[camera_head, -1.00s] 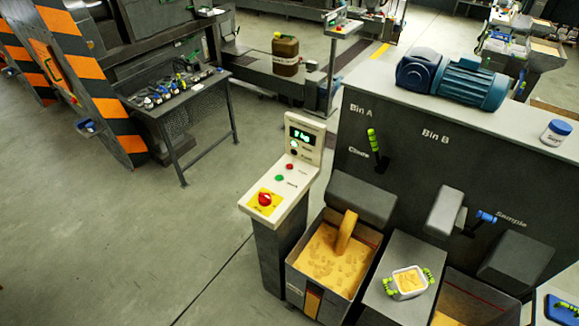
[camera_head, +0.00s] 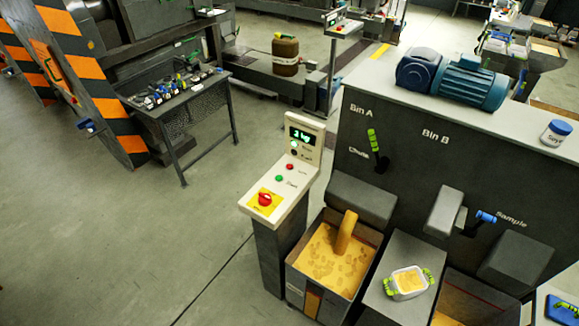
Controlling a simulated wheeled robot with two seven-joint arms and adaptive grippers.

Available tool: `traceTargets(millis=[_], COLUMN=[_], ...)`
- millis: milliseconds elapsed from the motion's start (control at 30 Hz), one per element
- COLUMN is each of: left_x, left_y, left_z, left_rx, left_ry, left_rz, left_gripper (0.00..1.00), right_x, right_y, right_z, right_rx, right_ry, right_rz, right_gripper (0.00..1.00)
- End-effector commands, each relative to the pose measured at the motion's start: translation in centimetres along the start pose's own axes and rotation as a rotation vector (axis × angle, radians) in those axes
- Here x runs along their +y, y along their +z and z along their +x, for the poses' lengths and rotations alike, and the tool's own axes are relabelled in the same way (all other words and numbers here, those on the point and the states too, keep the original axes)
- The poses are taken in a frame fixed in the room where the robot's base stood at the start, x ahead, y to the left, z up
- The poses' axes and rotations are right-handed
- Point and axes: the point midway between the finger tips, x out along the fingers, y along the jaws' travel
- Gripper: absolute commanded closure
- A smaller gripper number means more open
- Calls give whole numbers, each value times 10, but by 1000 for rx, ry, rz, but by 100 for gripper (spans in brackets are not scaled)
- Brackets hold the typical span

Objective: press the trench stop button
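A white-topped control pedestal (camera_head: 276,200) stands near the middle. A red mushroom button (camera_head: 265,198) sits on a yellow plate at its lower front. Above it are a green button (camera_head: 280,178) and a small red button (camera_head: 290,167), each with a label too small to read. A lit green display (camera_head: 301,136) on the upright panel shows a weight in kg. I cannot tell from the labels which one is the trench stop button. Neither of my grippers is in view, and nothing touches the buttons.
A bin of yellow meal (camera_head: 313,297) stands right of the pedestal under a chute. A grey block (camera_head: 405,245) bears a white tub (camera_head: 408,282). A dark cabinet (camera_head: 470,165) with a blue motor is behind. A tool table (camera_head: 205,84) stands at left. The floor (camera_head: 130,235) left of the pedestal is clear.

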Motion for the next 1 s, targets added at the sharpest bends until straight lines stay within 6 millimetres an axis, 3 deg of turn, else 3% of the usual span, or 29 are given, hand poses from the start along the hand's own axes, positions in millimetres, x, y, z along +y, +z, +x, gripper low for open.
traceTargets(millis=[367,1000], left_x=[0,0], left_y=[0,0], left_z=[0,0], left_rx=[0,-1], left_ry=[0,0], left_rz=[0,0], left_gripper=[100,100], right_x=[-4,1], right_y=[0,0], right_z=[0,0], right_rx=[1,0], right_ry=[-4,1], right_rz=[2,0], right_gripper=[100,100])
